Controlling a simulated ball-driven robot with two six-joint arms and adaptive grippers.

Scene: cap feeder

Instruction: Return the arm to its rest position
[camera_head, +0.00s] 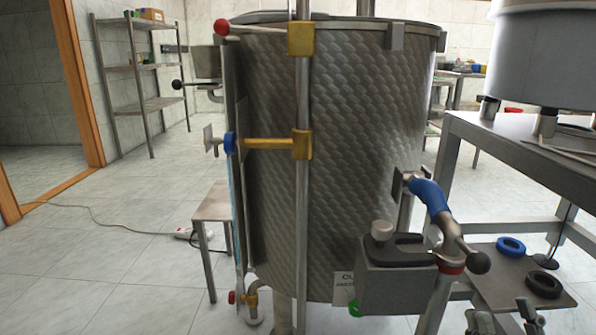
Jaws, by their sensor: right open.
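My right gripper (503,318) shows only at the bottom edge, right of centre, in the head view. Its two grey fingertips stand apart with nothing seen between them. The rest of that arm is cut off below the picture. The fingertips are near a low metal shelf with a blue ring (511,247) and a black ring (544,284), and are right of the tank's valve fittings. I cannot tell whether they touch the shelf. My left gripper is not in view.
A large steel tank (345,150) fills the middle, with a blue-handled pipe (430,195) and grey box (397,285) jutting from its front right. A metal table (500,128) stands at right. A stool (213,203) and a floor cable are left; open tiled floor lies further left.

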